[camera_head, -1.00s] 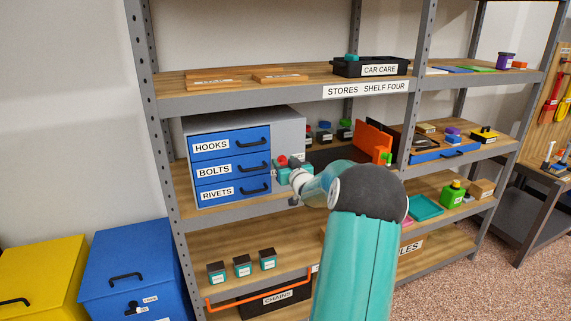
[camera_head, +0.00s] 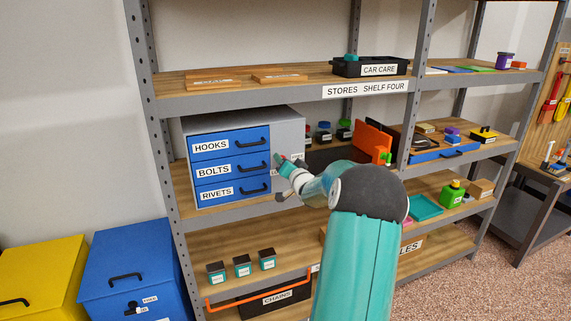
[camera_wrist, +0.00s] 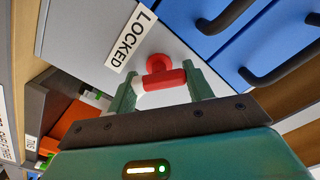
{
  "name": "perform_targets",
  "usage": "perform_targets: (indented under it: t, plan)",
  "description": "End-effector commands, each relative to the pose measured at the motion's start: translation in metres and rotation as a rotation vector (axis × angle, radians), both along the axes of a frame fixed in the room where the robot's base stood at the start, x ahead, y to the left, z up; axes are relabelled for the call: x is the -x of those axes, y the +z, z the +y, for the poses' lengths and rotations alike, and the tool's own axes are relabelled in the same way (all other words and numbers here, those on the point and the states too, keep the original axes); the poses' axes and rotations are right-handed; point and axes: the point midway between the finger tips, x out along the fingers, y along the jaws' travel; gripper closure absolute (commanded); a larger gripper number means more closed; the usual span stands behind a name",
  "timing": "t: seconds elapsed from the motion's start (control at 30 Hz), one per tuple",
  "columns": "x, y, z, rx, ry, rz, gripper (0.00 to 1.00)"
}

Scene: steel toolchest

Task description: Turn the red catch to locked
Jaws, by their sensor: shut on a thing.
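The red catch (camera_wrist: 164,79) shows in the wrist view as a bar in front of a round red base on the grey side panel of the drawer chest (camera_wrist: 85,30). My gripper (camera_wrist: 158,84) has its two green fingers on either side of the bar and is shut on it. A white LOCKED label (camera_wrist: 131,39) is on the panel, up and left of the catch. In the head view my gripper (camera_head: 282,164) is at the grey panel, right of the blue drawers, and only a little red shows there. My gripper partly hides the catch and a label.
The chest has blue HOOKS (camera_head: 228,146), BOLTS (camera_head: 232,167) and RIVETS (camera_head: 235,189) drawers with dark handles left of the catch. An orange panel (camera_head: 374,142) stands on the same shelf to the right. The shelf above (camera_head: 220,98) overhangs the chest.

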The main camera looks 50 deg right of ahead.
Motion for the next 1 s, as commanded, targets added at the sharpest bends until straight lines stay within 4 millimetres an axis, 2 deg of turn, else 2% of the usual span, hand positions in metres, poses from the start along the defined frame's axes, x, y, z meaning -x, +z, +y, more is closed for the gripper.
perform_targets:
  t: [0.6, 1.0]
  plan:
    - [0.0007, -0.0024, -0.0012, -0.5, 0.0, -0.297, 0.72]
    - [0.0007, -0.003, -0.0011, -0.729, 0.001, -0.432, 0.72]
